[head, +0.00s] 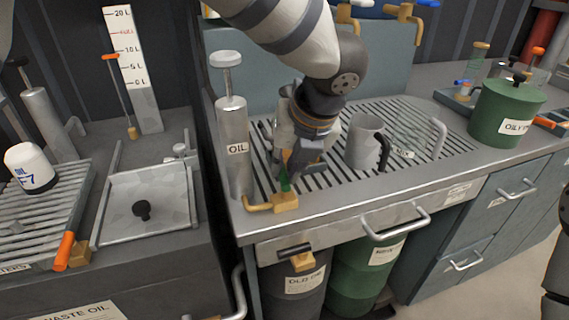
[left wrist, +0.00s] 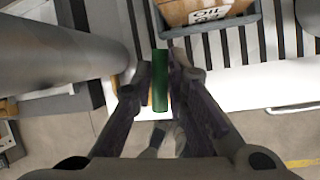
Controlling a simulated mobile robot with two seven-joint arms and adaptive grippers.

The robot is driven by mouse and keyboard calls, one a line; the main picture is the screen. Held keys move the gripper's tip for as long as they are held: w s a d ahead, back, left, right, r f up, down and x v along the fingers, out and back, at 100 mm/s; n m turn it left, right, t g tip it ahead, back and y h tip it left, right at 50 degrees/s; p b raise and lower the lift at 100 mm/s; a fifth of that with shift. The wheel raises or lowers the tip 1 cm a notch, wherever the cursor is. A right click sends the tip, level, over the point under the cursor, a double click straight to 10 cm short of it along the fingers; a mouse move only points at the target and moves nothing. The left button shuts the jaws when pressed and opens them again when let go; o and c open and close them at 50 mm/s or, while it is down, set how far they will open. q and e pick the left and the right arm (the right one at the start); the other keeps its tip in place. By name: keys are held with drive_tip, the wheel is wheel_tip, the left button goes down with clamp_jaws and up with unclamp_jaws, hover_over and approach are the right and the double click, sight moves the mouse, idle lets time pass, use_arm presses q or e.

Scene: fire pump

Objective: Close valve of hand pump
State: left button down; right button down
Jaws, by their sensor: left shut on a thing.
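My left gripper (head: 287,172) comes down from above and is shut on the green handle, with one finger on either side. The cylinder stands just left of the gripper. My right gripper is not in view.
A grey jug (head: 362,140) stands on the grating right of my left gripper. A green oily-waste can (head: 507,112) is farther right. In the left wrist view, a cardboard box (left wrist: 190,10) lies close by. A drawer handle (head: 396,227) juts from the counter front.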

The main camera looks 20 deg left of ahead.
use_arm(q)
drive_tip(key=m, duration=0.2)
drive_tip(key=d+m+t+h, duration=0.1)
drive_tip(key=m, duration=0.1)
drive_tip(key=shift+m+h, duration=0.3)
drive_tip(key=m, duration=0.1)
drive_tip(key=m+h, duration=0.1)
drive_tip(key=m, duration=0.1)
drive_tip(key=shift+s+d+m+t+h, duration=0.2)
drive_tip(key=shift+d+m+t+h, duration=0.1)
drive_tip(key=shift+t, duration=0.1)
drive_tip(key=m, duration=0.1)
drive_tip(key=m+h, duration=0.1)
drive_tip(key=m, duration=0.1)
drive_tip(key=shift+s+d+m, duration=0.15)
drive_tip(key=shift+d+m, duration=0.05)
drive_tip(key=shift+m, duration=0.1)
drive_tip(key=shift+s+d+m+g+h, duration=0.15)
drive_tip(key=shift+m+h, duration=0.35)
drive_tip(key=shift+m, duration=0.5)
drive_tip(key=shift+s+d+m+g+h, duration=0.15)
drive_tip(key=shift+m+h, duration=0.35)
drive_tip(key=shift+m, duration=0.5)
drive_tip(key=shift+a, duration=0.1)
drive_tip(key=c, duration=1.6)
unclamp_jaws()
drive_tip(key=shift+s, duration=0.1)
